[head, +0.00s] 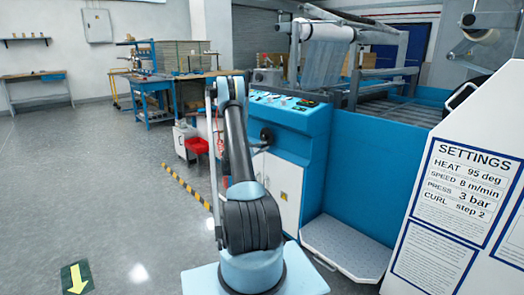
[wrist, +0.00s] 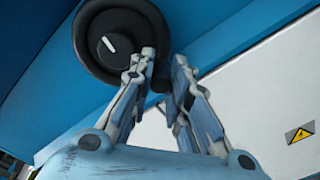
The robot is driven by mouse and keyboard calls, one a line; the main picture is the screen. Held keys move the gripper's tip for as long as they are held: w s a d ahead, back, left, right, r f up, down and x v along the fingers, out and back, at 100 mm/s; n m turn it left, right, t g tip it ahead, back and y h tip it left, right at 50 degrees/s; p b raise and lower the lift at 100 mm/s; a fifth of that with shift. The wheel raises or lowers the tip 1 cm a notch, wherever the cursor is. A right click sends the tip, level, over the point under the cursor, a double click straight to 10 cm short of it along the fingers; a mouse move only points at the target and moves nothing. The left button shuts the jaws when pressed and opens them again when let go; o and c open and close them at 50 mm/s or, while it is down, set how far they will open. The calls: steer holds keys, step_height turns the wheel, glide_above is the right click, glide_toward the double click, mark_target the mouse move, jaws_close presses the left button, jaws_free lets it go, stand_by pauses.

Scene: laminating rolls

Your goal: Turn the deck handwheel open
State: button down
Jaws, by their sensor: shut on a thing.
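The deck handwheel (wrist: 118,38) is a round black wheel with a dark hub and a white pointer line, mounted on the blue machine face. The pointer slants toward the upper left in the wrist view. In the head view the handwheel (head: 266,134) shows small on the end of the blue console, beside my arm. My gripper (wrist: 164,62) is shut on the lower right rim of the wheel, one finger overlapping its face and the other at its outer side. The exact contact is partly hidden by the fingers. In the head view my gripper cannot be made out clearly.
The control console (head: 290,110) carries buttons above white cabinet doors (head: 284,190). A metal step plate (head: 345,246) and a settings board (head: 465,190) stand at the right. A red bin (head: 197,146) is behind my arm. Open grey floor (head: 110,190) lies at the left.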

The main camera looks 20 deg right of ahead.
steer(key=c, duration=1.8)
jaws_free()
steer(key=v, duration=1.2)
